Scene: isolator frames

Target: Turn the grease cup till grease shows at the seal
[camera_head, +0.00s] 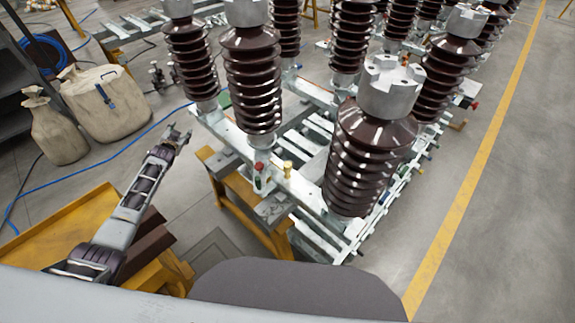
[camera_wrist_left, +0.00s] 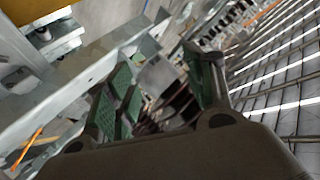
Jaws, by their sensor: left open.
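A small brass-coloured fitting (camera_head: 287,169), which looks like the grease cup, stands upright on the near end of the pale steel isolator frame (camera_head: 305,190). A small part with a red top (camera_head: 259,167) sits just left of it, at the foot of a brown insulator. A seal or grease is too small to make out. My left gripper (camera_head: 180,136) is open and empty, left of the frame and apart from the fitting. In the left wrist view its green-padded fingers (camera_wrist_left: 163,88) stand apart; I cannot pick out the cup there. My right gripper is not in view.
Ribbed brown insulators (camera_head: 372,150) rise from the frames. A yellow trestle (camera_head: 245,205) supports the near end. Two canvas sacks (camera_head: 105,105) and a blue hose (camera_head: 75,180) lie on the floor at left. Open floor lies right, past a yellow line (camera_head: 470,185).

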